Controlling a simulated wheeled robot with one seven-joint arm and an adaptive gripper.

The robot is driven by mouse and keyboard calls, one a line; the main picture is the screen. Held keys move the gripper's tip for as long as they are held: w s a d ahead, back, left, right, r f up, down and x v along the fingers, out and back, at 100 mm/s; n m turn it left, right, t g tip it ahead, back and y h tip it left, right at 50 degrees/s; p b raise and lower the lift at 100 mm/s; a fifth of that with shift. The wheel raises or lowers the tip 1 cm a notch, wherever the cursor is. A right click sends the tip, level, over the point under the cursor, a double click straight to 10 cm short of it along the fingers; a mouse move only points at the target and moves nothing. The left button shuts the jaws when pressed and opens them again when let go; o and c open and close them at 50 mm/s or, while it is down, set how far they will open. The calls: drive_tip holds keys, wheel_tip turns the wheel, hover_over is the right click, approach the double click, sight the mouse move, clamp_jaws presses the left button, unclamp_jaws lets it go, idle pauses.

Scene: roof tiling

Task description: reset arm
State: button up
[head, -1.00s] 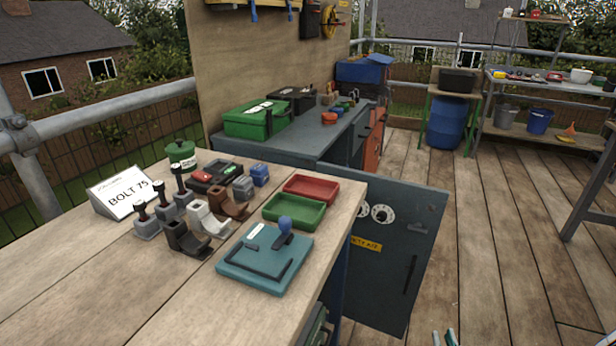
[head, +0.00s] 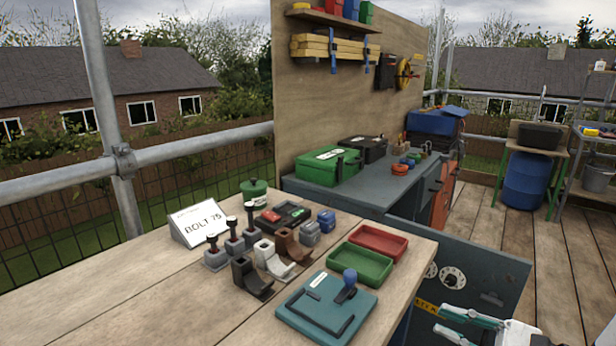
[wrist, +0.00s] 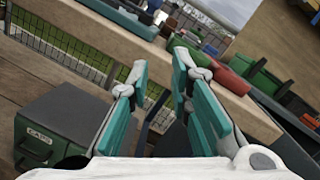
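My gripper (head: 455,322) shows at the lower right of the head view, beside the front edge of the wooden bench (head: 130,285). In the wrist view my gripper (wrist: 161,68) has its two teal fingers apart, with nothing between them. The bench edge and a red tray (wrist: 231,81) lie beyond the fingertips. Most of my arm is out of view.
The bench holds a teal plate with a blue knob (head: 320,315), a green tray (head: 360,267), a red tray (head: 392,241) and several small holders. A dark cabinet door (head: 490,275) is near my gripper. A green box (wrist: 45,125) sits low left in the wrist view.

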drive_tip(key=s+a+r+n+g, duration=0.4)
drive_tip(key=a+r+n+g, duration=0.2)
drive_tip(key=a+g, duration=0.15)
drive_tip(key=s+a+r+n+g+h, duration=0.25)
drive_tip(key=s+n+h, duration=0.2)
drive_tip(key=s, duration=0.25)
drive_tip(key=s+a+r+n+g+h, duration=0.2)
drive_tip(key=s+a+n+g+h, duration=0.25)
drive_tip(key=s, duration=0.35)
drive_tip(key=s+d+r+n+t+h, duration=0.2)
drive_tip(key=s+d+n+t+h, duration=0.1)
drive_tip(key=s+d+t+h, duration=0.3)
wheel_tip(320, 180, up, 20)
drive_tip(key=t+h+p, duration=0.1)
drive_tip(key=t+p, duration=0.1)
drive_tip(key=p, duration=1.6)
drive_tip(key=shift+w+a+r+n+p, duration=0.25)
drive_tip(key=shift+w+a+n+p, duration=0.05)
drive_tip(key=shift+w+a+p, duration=0.1)
